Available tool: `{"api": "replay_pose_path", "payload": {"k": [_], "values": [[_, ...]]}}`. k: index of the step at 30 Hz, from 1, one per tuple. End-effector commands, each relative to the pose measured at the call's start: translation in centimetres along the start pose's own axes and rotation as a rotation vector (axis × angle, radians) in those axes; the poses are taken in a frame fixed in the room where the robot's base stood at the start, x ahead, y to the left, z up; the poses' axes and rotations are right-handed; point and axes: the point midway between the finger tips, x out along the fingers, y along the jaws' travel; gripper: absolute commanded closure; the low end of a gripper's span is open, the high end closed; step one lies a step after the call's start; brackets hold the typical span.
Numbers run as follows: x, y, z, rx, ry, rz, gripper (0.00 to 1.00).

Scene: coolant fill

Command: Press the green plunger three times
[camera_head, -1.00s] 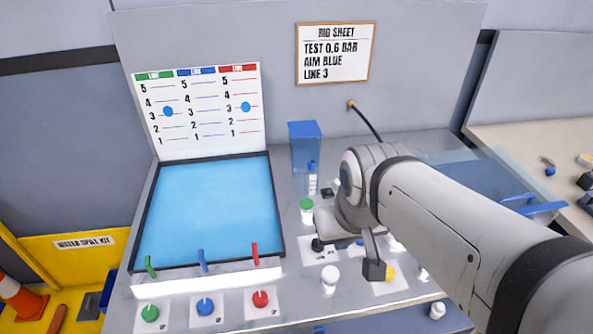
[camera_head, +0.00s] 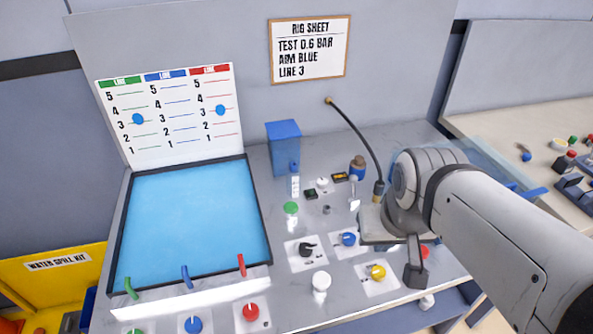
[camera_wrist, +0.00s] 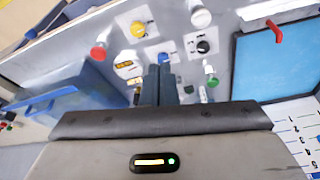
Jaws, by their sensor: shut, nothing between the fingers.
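My gripper (camera_wrist: 158,85) is shut and empty in the wrist view, above the bench by the blue knob (camera_wrist: 163,57). In the head view my arm hides its fingertips, well to the right of the green plunger and apart from it.
Black (camera_head: 306,250), blue and yellow knobs (camera_head: 377,272) and a white-capped piece (camera_head: 321,281) stand between my arm and the plungers. A green-capped piece (camera_head: 291,208) stands right of the tank (camera_head: 195,215). Hose levers (camera_head: 186,277) rise at the tank's front edge.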

Motion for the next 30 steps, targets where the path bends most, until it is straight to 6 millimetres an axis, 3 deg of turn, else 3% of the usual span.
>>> {"api": "replay_pose_path", "payload": {"k": [5, 8, 14, 18, 21, 25, 30], "values": [[0.1, -0.1, -0.3, -0.004, -0.001, -0.001, 1.00], [0.5, -0.7, -1.8, -0.021, -0.002, -0.007, 1.00], [2.8, -4.2, -8.8, -0.094, -0.008, -0.030, 1.00], [5.3, -8.0, -14.3, -0.160, -0.010, -0.051, 1.00], [7.2, -10.8, -17.3, -0.200, -0.011, -0.063, 1.00], [9.1, -13.8, -20.0, -0.237, -0.010, -0.074, 1.00], [10.1, -15.6, -21.4, -0.257, -0.008, -0.081, 1.00]]}}
